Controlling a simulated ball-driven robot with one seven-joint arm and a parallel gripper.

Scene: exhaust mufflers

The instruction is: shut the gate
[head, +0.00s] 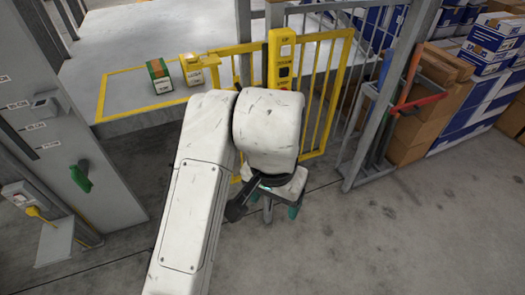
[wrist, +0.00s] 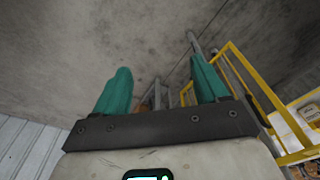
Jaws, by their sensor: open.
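The gate (head: 340,92) is a yellow tube frame with upright bars, standing at the front of a raised grey platform. A yellow control box (head: 281,62) stands at its middle. My arm hides part of the gate's lower left, and I cannot tell how far ajar it is. Part of the yellow frame also shows at the right of the wrist view (wrist: 263,83). My gripper (head: 281,213) is in front of the gate, low over the floor. In the wrist view its two teal fingers (wrist: 161,85) are spread wide with nothing between them.
A grey cabinet (head: 88,140) with a green handle stands at left. A green box (head: 159,76) and a yellow box (head: 191,70) sit on the platform (head: 130,35). Grey railings (head: 375,120) and stacked cartons (head: 430,85) stand at right. The floor at front right is clear.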

